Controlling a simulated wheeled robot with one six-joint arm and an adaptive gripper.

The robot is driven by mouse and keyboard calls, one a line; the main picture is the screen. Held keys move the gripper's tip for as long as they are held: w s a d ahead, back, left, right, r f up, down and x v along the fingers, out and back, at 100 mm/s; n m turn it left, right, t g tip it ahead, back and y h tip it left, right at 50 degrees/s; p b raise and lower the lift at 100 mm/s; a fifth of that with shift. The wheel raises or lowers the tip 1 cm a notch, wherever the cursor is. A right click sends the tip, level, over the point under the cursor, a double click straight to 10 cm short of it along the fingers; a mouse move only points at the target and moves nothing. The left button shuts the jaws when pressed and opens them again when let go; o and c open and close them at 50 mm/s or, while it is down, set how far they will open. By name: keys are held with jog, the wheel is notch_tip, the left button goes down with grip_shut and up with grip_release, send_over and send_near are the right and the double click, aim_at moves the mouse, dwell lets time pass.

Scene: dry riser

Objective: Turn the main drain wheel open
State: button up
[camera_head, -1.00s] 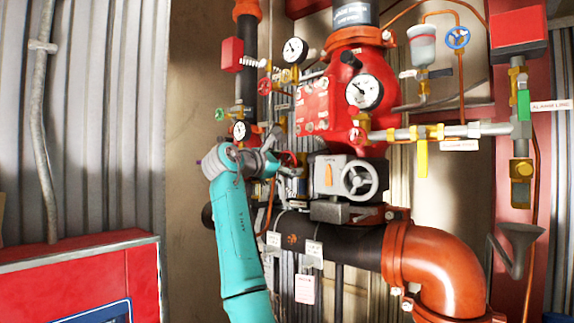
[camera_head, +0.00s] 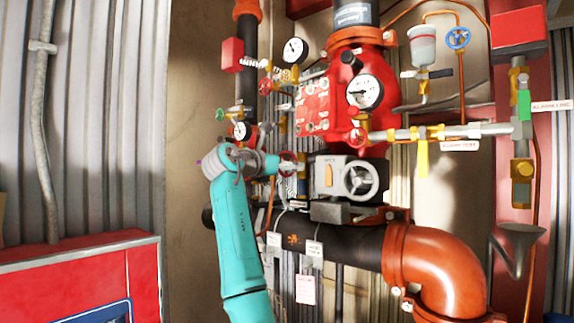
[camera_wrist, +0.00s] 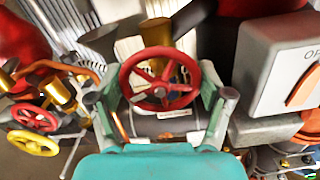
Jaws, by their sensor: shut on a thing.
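A red spoked handwheel (camera_wrist: 160,78) sits between the two fingers of my gripper (camera_wrist: 160,100) in the wrist view. The fingers are shut on its rim from the left and right. A small white label (camera_wrist: 172,114) shows just below the wheel; its text is too small to read. In the head view the red wheel (camera_head: 288,157) shows partly at my gripper (camera_head: 290,167), left of the grey valve box. The valve stem behind the wheel is mostly hidden.
A grey box with an orange pointer (camera_wrist: 302,90) and a grey handwheel (camera_head: 360,180) stands close to the right. Smaller red (camera_wrist: 34,117) and yellow (camera_wrist: 34,145) wheels lie to the left. A black pipe (camera_head: 340,246) runs below. A red cabinet (camera_head: 80,280) stands at lower left.

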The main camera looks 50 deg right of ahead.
jog(key=shift+f, duration=0.1)
jog(key=o, duration=1.1)
jog(key=a, duration=0.8)
jog(key=s+a, duration=0.1)
jog(key=a, duration=0.3)
